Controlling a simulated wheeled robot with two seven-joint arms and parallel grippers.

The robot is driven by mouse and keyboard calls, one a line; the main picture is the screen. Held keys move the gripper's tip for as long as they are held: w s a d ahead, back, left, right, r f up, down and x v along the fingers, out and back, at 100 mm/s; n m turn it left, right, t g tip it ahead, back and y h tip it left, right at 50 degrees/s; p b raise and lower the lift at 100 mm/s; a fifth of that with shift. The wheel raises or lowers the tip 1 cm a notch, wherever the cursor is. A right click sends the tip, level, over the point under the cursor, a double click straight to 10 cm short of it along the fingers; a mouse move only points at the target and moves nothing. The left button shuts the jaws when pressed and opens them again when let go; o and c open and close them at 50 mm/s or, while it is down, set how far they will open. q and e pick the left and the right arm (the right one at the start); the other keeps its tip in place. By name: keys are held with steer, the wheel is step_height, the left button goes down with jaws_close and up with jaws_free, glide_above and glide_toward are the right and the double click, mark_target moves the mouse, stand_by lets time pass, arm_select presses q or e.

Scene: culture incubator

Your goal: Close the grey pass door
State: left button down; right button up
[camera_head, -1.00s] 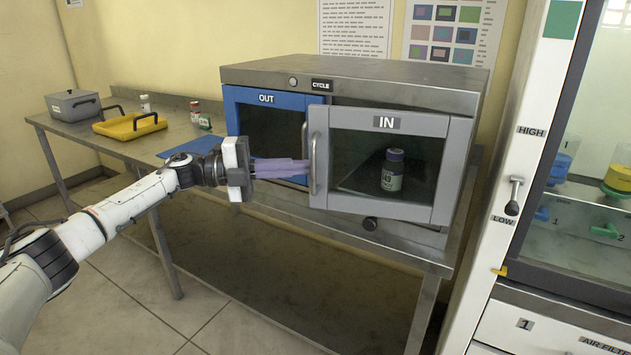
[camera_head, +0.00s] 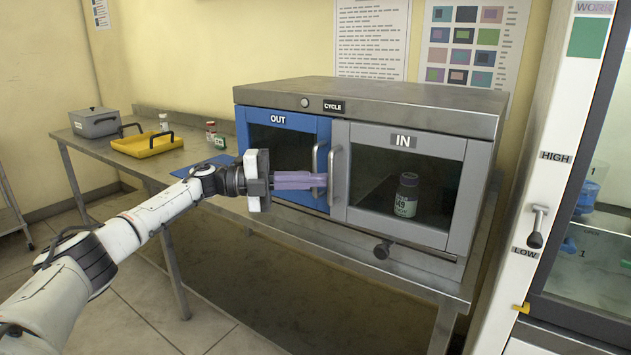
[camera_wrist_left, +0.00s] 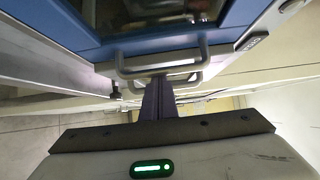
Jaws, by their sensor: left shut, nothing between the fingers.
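The grey pass door (camera_head: 399,226), labelled IN, lies flush or nearly flush with the front of the steel pass box (camera_head: 420,116). Its vertical grey handle (camera_head: 335,176) is on its left edge. Through its glass I see a labelled bottle (camera_head: 405,196) standing inside. The blue door (camera_head: 277,199), labelled OUT, is shut to the left, with its own handle (camera_head: 315,170). My left gripper (camera_head: 325,181) is shut and empty, its fingertips at the two handles; exact contact is hard to tell. In the left wrist view the fingers (camera_wrist_left: 158,100) reach toward the handles. My right gripper is not in view.
The box stands on a steel table (camera_head: 190,155) with a yellow tray (camera_head: 146,145), a grey lidded container (camera_head: 94,122) and small bottles at the left. A white cabinet with a lever (camera_head: 537,226) stands close at the right.

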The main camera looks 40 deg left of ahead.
arm_select(q)
steer(key=b+v, duration=0.1)
steer(key=v, duration=0.9)
steer(key=shift+b, duration=0.4)
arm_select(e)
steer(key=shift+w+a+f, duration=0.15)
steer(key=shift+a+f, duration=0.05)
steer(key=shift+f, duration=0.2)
arm_select(q)
steer(key=shift+a, duration=0.1)
